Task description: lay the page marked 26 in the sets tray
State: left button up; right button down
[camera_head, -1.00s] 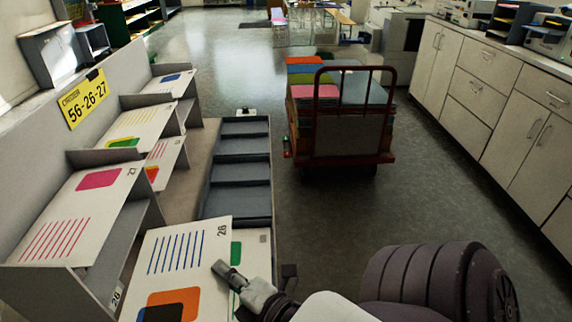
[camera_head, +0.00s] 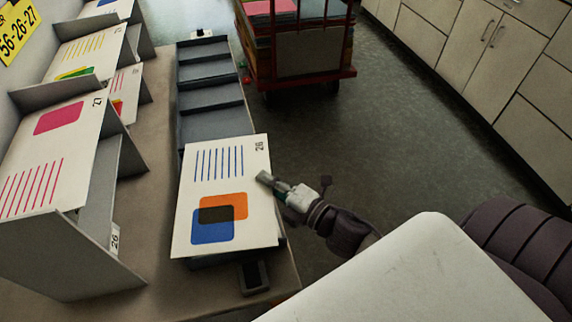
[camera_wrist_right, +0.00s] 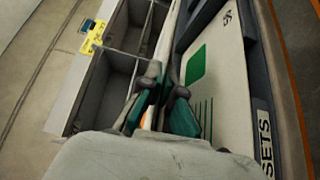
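The page marked 26 (camera_head: 222,170) is white, with blue lines and overlapping orange and blue squares. In the head view it covers the near end of the row of trays. My right gripper (camera_head: 268,181) is at its right edge. In the right wrist view the fingers (camera_wrist_right: 165,108) are close together, with the page nearly edge-on between them. Beside them is the sets tray, its SETS label (camera_wrist_right: 265,142) facing the camera. A page with a green square (camera_wrist_right: 196,66) lies in that tray. The head view hides most of this tray under the page. My left gripper is out of view.
A dark divided tray (camera_head: 212,123) runs away behind the page. Sloped shelves with other pages, one marked 27 (camera_head: 60,120), stand at the left below a yellow sign (camera_head: 14,30). A loaded red cart (camera_head: 300,85) stands beyond on the floor. A small dark object (camera_head: 253,277) is near the table's front edge.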

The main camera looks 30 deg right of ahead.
pick_arm(q)
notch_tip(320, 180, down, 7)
jog(key=b, duration=0.5)
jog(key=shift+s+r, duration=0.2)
pick_arm(e)
jog(key=w+d+f+y, duration=0.1)
jog(key=w+d+f, duration=0.1)
jog(key=f, duration=0.2)
jog(key=w+d+f+n+y, duration=0.1)
jog(key=w+d+f, duration=0.1)
jog(key=f, duration=0.3)
jog(key=shift+w+d+g+y, duration=0.25)
jog(key=shift+d+g+y, duration=0.15)
jog(key=shift+d, duration=0.4)
jog(key=c, duration=1.2)
grip_release()
jog(key=shift+c, duration=0.2)
jog(key=v, duration=1.2)
